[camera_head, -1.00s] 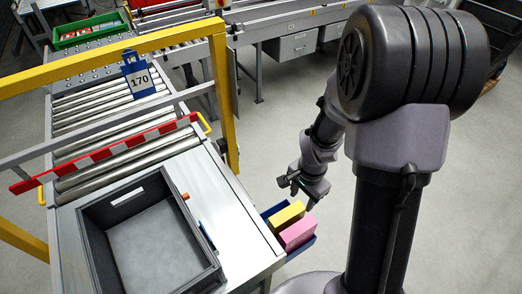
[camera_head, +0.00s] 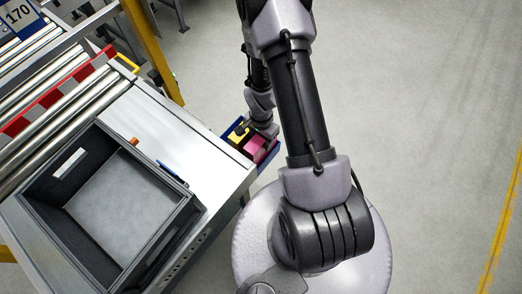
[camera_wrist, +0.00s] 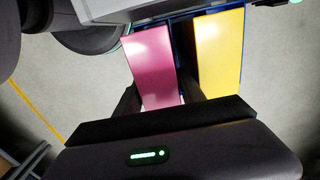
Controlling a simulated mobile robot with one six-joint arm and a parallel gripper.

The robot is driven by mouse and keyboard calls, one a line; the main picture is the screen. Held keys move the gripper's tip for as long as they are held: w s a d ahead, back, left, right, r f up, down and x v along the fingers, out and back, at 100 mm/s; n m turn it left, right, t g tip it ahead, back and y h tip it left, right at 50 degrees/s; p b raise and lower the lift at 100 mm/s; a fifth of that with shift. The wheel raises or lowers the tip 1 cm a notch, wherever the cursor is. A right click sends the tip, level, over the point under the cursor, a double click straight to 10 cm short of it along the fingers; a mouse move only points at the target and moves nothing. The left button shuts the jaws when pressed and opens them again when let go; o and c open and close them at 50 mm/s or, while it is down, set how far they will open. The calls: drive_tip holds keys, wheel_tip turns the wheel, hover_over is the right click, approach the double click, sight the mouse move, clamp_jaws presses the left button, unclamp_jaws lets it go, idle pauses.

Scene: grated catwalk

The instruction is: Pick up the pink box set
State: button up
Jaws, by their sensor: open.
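The pink box (camera_wrist: 150,62) stands in a small blue bin (camera_head: 270,154) on the side of the worktable. It also shows in the head view (camera_head: 256,147), partly covered by my arm. My gripper (camera_wrist: 158,92) is open over the bin, with one dark finger on each side of the pink box. One finger reaches into the gap between the pink box and the yellow box (camera_wrist: 220,48). I cannot tell whether either finger touches the pink box. In the head view my gripper (camera_head: 263,132) is small and dark above the bin.
The yellow box stands close beside the pink one in the same bin. A large empty grey tote (camera_head: 187,205) sits on the table, with an orange and a blue item near its rim. Rollers, a red-white bar and a yellow frame (camera_head: 150,48) lie beyond. The floor at right is clear.

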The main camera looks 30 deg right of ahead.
drive_tip(key=shift+f, duration=0.5)
drive_tip(key=shift+r, duration=0.15)
drive_tip(key=shift+c, duration=0.7)
clamp_jaws()
